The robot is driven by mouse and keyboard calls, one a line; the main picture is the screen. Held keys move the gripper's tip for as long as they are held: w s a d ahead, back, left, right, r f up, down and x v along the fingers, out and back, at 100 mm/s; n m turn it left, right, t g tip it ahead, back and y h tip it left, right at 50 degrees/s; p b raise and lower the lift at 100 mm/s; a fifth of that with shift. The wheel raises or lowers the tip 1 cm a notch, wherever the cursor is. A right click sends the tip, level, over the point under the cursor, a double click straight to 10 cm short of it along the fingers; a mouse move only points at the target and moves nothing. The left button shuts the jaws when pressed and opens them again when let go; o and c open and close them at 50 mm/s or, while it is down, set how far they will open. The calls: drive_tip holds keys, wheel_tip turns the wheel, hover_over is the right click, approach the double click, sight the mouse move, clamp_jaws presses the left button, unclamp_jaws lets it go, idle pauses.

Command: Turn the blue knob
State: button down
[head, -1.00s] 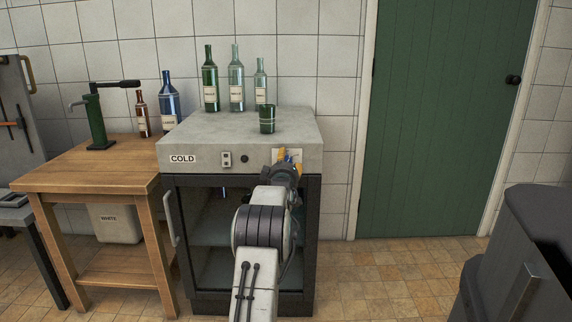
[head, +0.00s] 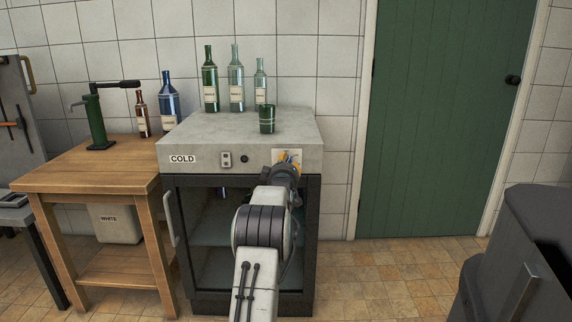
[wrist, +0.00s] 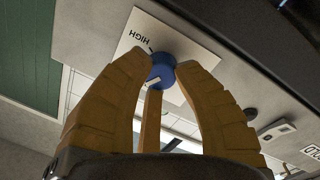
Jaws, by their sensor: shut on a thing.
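The blue knob (wrist: 161,70) sits on a white plate (wrist: 150,38) marked HIGH, and a pale pointer mark shows on its side. In the wrist view my gripper (wrist: 163,75) has its tan fingers closed around the knob, with fingertips touching it on both sides and a third finger behind. In the head view my gripper (head: 289,163) is at the right part of the front panel of the COLD cabinet (head: 210,180). Part of the white plate (head: 293,154) shows there, while the knob is mostly hidden by my gripper.
A green cup (head: 267,119) stands on the cabinet top near the front edge, above my gripper. Bottles (head: 236,80) stand behind it. A switch (head: 226,159) and a black button (head: 244,159) are left of my gripper. A wooden table (head: 90,170) adjoins the cabinet.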

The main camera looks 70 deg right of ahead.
drive_tip(key=shift+w+r, duration=0.1)
drive_tip(key=shift+r, duration=0.05)
drive_tip(key=m+b, duration=0.1)
drive_tip(key=m, duration=0.1)
drive_tip(key=m+b, duration=0.1)
drive_tip(key=m, duration=0.2)
drive_tip(key=shift+w+r, duration=0.1)
drive_tip(key=shift+r, duration=0.1)
drive_tip(key=shift+r+m, duration=0.15)
drive_tip(key=shift+m, duration=0.25)
drive_tip(key=c, duration=1.3)
unclamp_jaws()
drive_tip(key=shift+w, duration=0.1)
drive_tip(key=o, duration=0.4)
drive_tip(key=shift+f, duration=0.25)
drive_tip(key=shift+s+f, duration=0.1)
drive_tip(key=shift+s, duration=0.1)
drive_tip(key=shift+a, duration=0.1)
